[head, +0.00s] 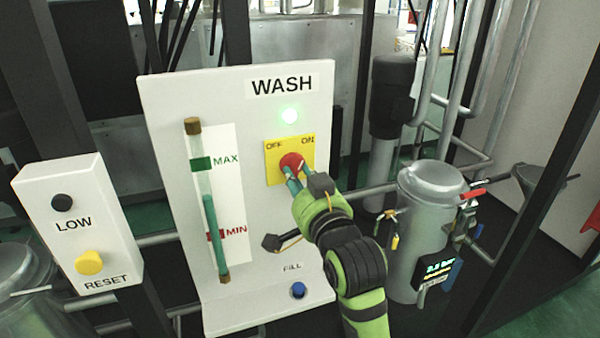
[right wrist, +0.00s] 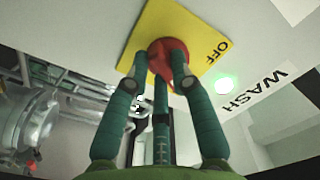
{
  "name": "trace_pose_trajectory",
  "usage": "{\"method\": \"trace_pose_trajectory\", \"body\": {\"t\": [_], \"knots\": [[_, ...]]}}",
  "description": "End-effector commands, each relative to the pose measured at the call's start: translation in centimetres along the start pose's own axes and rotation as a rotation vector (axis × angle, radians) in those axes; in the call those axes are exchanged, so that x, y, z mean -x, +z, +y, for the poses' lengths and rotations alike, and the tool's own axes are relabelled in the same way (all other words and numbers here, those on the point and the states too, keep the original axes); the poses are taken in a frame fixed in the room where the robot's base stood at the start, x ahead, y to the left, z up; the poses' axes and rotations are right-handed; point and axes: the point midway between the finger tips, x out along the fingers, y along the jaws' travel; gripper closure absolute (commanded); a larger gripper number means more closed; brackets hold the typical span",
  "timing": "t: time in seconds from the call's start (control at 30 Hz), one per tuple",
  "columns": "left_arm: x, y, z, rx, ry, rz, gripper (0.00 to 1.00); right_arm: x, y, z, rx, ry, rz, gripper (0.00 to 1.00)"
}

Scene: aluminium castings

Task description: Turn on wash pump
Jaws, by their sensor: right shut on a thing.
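The white wash panel (head: 160,110) stands upright in front of me. Its red rotary knob (head: 291,161) sits on a yellow plate (head: 272,175) marked OFF and ON. A green lamp (head: 289,115) glows above the plate, under the WASH label (head: 282,85). My right gripper (head: 288,175) is shut on the red knob. In the right wrist view its green fingers (right wrist: 165,75) close around the red knob (right wrist: 168,60), and the lit lamp (right wrist: 224,84) shows to the right. The knob's exact turn is partly hidden by the fingers. My left gripper is not in view.
The panel also carries a sight tube (head: 206,200) with MAX and MIN marks and a blue FILL button (head: 298,290). A box (head: 75,225) with LOW and RESET stands at left. A metal filter vessel (head: 425,215) with valves and pipes stands close right of my arm.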

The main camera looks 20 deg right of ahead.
Motion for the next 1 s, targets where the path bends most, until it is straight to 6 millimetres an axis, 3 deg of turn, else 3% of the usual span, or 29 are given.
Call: {"method": "trace_pose_trajectory", "body": {"t": [0.67,0.7,0.73,0.77,1.0], "knots": [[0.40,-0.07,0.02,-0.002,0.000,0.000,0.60,0.00,-0.03,-0.09,-0.068,-0.002,0.002,1.00],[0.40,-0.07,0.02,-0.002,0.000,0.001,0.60,0.00,-0.04,-0.09,-0.068,-0.002,0.002,0.68],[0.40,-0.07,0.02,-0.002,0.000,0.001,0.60,0.00,-0.04,-0.09,-0.068,-0.002,0.002,0.56],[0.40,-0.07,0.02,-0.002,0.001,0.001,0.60,0.00,-0.04,-0.09,-0.067,-0.002,0.002,0.52],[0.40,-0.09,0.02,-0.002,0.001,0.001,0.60,0.00,-0.01,-0.09,-0.066,-0.002,0.001,0.52]]}}
